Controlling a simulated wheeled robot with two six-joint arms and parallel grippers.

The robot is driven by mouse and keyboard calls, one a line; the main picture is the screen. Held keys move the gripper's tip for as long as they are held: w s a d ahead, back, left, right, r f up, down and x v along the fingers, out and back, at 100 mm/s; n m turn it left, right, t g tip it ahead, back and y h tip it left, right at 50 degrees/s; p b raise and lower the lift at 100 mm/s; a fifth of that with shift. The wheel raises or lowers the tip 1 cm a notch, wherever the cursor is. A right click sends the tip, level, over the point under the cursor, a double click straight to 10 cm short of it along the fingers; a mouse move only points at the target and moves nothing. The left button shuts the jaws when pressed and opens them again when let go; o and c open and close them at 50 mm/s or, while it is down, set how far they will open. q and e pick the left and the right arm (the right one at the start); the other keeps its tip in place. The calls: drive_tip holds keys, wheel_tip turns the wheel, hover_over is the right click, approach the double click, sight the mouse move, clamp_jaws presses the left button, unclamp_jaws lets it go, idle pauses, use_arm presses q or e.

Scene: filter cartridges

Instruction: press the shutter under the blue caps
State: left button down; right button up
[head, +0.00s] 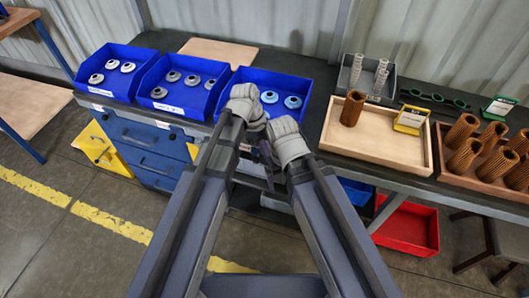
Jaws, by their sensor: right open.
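The light-blue caps (292,102) lie in the right-hand one of three blue bins (318,91) on the bench. My left wrist covers the left part of this bin, and its gripper is hidden. My right gripper (267,160) is a small dark shape beside my right wrist, in front of and below the bin. It is open, and I see nothing held in it. My arms cover much of the area under the blue caps, and I cannot make out the shutter there.
Two more blue bins with grey caps (113,66) stand to the left. A wooden tray (345,143) holds a brown cartridge (352,108) and a yellow-edged card (410,120). A crate of brown cartridges (464,158) is at right. A red bin (410,229) sits below the bench.

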sight(259, 161)
use_arm(q)
drive_tip(key=f+b, duration=0.1)
drive_tip(key=a+f+b, duration=0.1)
drive_tip(key=f, duration=0.1)
drive_tip(key=w+a+f+b, duration=0.1)
drive_tip(key=shift+f+b, duration=0.35)
use_arm(e)
wheel_tip(259, 161, down, 5)
drive_tip(key=shift+r, duration=0.1)
use_arm(q)
drive_tip(key=shift+w, duration=0.1)
drive_tip(key=shift+w+a, duration=0.1)
drive_tip(key=shift+a, duration=0.25)
drive_tip(key=w+a, duration=0.1)
drive_tip(key=a, duration=0.4)
drive_tip(key=shift+w+a, duration=0.4)
use_arm(e)
drive_tip(key=shift+w+a, duration=0.25)
drive_tip(key=shift+a, duration=0.55)
use_arm(q)
drive_tip(key=shift+d, duration=0.1)
